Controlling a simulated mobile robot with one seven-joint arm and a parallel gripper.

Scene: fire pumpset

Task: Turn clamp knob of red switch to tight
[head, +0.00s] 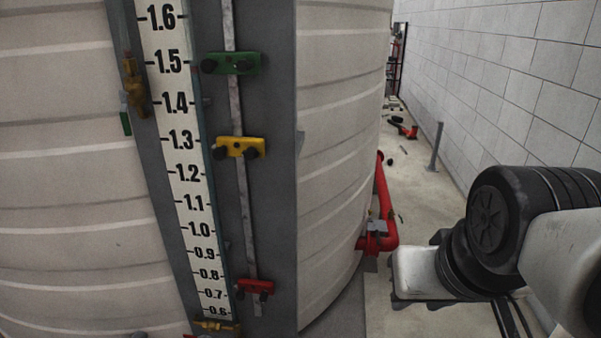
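The red switch (254,287) is a small red block low on the thin vertical rod of the gauge panel, level with about 0.7 on the scale. Dark round knobs show on it, one near its right end (264,296). Whether its clamp knob is loose or tight cannot be told. My arm reaches in from the right edge, with dark joints and pale links, well to the right of the switch. My gripper's fingers are not in the picture.
A yellow switch (239,147) and a green switch (231,63) sit higher on the same rod. A white scale (186,165) runs left of it. A pale ribbed tank (340,130) stands behind. A red pipe (384,205) and block wall (500,70) are at right.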

